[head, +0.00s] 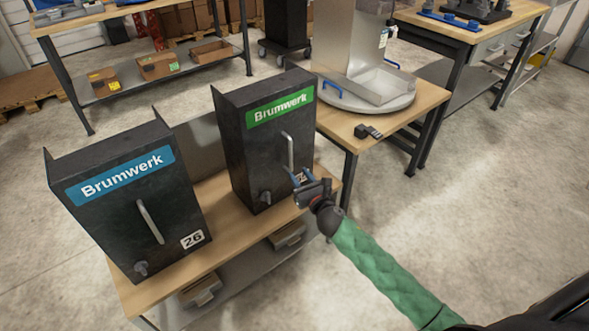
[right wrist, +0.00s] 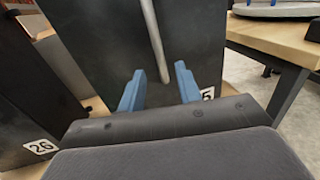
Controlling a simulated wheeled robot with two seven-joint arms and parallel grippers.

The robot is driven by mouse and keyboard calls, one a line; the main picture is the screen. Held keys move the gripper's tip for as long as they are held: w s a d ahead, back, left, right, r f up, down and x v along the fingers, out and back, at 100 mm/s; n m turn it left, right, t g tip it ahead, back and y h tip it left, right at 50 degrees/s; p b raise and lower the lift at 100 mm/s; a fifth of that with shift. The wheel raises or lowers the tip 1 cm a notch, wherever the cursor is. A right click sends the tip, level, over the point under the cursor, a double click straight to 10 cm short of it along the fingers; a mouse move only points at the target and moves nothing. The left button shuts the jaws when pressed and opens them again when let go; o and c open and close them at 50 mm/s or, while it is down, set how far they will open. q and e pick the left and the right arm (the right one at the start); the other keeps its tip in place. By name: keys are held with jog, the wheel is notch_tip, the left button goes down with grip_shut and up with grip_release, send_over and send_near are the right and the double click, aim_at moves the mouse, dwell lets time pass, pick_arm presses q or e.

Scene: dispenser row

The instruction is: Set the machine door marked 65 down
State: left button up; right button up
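The right-hand dark machine with a green Brumwerk label (head: 281,108) stands on the wooden bench. Its front door (head: 255,150) is upright and looks closed, with a pale vertical bar handle (head: 288,150). Its number plate is mostly covered by my gripper; a 5 shows on the plate in the right wrist view (right wrist: 208,94). My right gripper (head: 299,178) is in front of the door's lower right part. Its blue fingers are apart and empty in the right wrist view (right wrist: 160,84). The handle's lower end (right wrist: 164,74) appears between them there; contact cannot be told. My left gripper is out of view.
A second dark machine with a blue label (head: 125,172) and plate 26 (head: 192,239) stands left on the same bench (head: 228,214). A table with a grey round base and metal hopper (head: 384,85) is behind right. Floor at right is clear.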

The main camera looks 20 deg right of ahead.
jog(key=s+a+f+m+g+h, duration=0.1)
jog(key=s+a+f+m+g, duration=0.25)
jog(key=s+f+m, duration=0.65)
jog(key=s+a+f+m+g, duration=0.3)
jog(key=s+a+f+m, duration=0.1)
jog(key=s+f+m, duration=0.6)
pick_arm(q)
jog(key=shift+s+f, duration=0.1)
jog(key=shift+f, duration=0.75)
pick_arm(e)
jog(key=s+a+f+m+g, duration=0.1)
jog(key=s+a+f+m, duration=0.2)
jog(key=s+a+m, duration=0.1)
jog(key=s+a+f+m+g+y, duration=0.1)
jog(key=s+a+f+m+g, duration=0.1)
jog(key=s+m, duration=0.4)
jog(key=s+a+f+m+g+y, duration=0.1)
jog(key=s+a+f+m, duration=0.3)
jog(key=s, duration=0.4)
jog(key=shift+s+a+f+m+g, duration=0.2)
jog(key=shift+a+f+m+g, duration=0.1)
jog(key=shift+a+m+g, duration=0.5)
